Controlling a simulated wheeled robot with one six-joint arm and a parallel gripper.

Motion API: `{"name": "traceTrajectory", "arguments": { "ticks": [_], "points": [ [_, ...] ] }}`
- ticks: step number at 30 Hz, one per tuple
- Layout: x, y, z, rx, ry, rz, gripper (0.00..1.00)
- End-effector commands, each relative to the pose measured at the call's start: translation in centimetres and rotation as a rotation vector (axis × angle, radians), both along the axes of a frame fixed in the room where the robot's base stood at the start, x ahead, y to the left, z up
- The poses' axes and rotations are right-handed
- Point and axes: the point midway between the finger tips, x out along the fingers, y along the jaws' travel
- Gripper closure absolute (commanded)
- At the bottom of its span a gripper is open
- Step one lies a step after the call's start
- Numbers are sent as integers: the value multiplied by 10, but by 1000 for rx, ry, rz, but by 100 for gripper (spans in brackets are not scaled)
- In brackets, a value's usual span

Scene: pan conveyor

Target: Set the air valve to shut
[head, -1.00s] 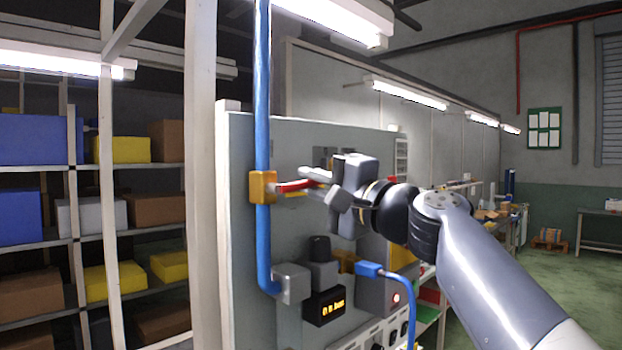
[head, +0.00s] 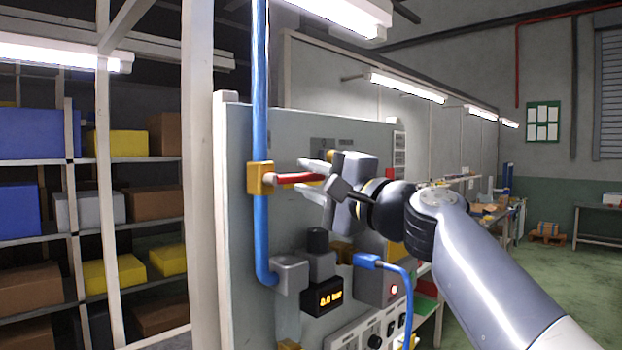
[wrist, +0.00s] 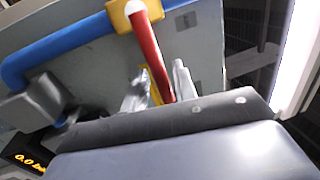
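The air valve has a yellow body (head: 260,178) on a vertical blue pipe (head: 262,90) and a red handle (head: 290,178). The handle points right, about level and across the pipe. My gripper (head: 302,177) is open, with one finger above the handle and the other below it. In the wrist view the red handle (wrist: 151,55) runs between the two parted fingers (wrist: 160,85), from the yellow valve body (wrist: 128,14). The handle's far end is hidden by my gripper. A small display (head: 323,298) below appears to read 0.0 bar.
The grey panel (head: 235,230) carries the pipe, a grey block (head: 290,275), a blue hose (head: 405,290) and a box with a lit button (head: 380,290). Shelves with boxes (head: 115,142) stand at left. Green floor is open at far right.

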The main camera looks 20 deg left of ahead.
Motion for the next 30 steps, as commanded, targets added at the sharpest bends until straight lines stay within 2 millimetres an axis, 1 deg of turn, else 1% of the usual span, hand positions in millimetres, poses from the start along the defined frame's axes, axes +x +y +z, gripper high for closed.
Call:
{"name": "traceTrajectory", "arguments": {
  "ticks": [8, 11, 14, 21, 24, 27, 30],
  "points": [
    [-1, -1, 1, 1, -2, 0, 70],
    [-4, -7, -1, 2, -3, -1, 70],
    [-10, -20, -5, 2, -4, -4, 70],
    [-32, -64, -16, 2, -3, -6, 70],
    [-40, -78, -19, 1, -2, -4, 70],
    [-45, -88, -20, 0, -2, -3, 70],
    [-48, -93, -21, 1, -1, -2, 70]
  ]
}}
